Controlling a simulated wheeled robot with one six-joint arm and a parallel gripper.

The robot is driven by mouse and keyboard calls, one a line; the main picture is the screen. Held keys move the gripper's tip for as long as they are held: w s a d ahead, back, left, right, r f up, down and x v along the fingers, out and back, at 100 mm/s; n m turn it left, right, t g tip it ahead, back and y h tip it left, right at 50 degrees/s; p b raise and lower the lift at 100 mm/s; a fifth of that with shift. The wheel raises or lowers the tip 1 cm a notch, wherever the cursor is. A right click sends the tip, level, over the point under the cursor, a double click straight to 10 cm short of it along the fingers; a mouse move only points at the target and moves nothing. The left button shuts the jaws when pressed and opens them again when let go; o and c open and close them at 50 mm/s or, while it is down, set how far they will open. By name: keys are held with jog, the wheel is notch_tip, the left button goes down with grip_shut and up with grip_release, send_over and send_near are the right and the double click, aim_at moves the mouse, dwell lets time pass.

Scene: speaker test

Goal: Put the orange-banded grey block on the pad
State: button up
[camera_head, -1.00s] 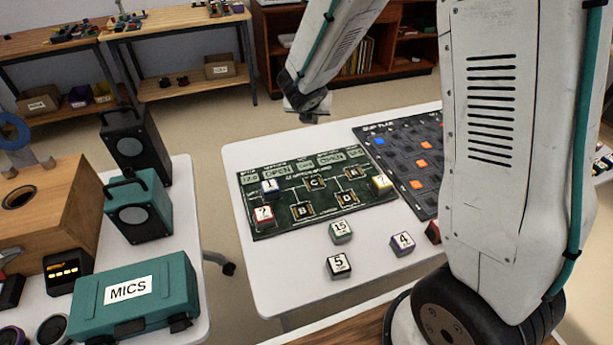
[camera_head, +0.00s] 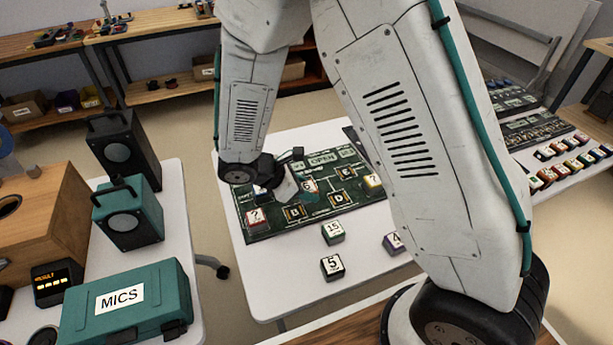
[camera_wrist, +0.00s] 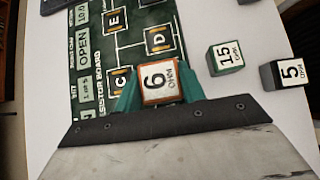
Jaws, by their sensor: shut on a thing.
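My gripper (camera_wrist: 158,92) is shut on a block with orange edges and a white top marked 6 OHM, the orange-banded block (camera_wrist: 157,79), held between teal fingers. In the head view my gripper (camera_head: 300,188) is over the left-middle part of the dark green resistor board (camera_head: 262,229). The board has square pads: pad C (camera_wrist: 121,79), pad D (camera_wrist: 160,41) and pad E (camera_wrist: 113,19) show in the wrist view. Pad B (camera_head: 294,212) shows in the head view. The block covers part of the board, and its height above it is unclear.
Blocks marked 15 (camera_head: 332,232), 5 (camera_head: 332,267) and 4 (camera_head: 394,243) stand on the white table (camera_head: 285,290) in front of the board. A teal MICS case (camera_head: 125,300) is on the left table.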

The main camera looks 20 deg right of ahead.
jog(key=w+d, duration=0.1)
jog(key=w, duration=0.1)
jog(key=w+d, duration=0.1)
jog(key=w, duration=0.2)
jog(key=w+d+f, duration=0.1)
jog(key=w, duration=0.2)
jog(key=shift+w+d, duration=0.2)
jog(key=shift+f, duration=1.65)
jog(key=shift+f, duration=0.1)
jog(key=o, duration=1.1)
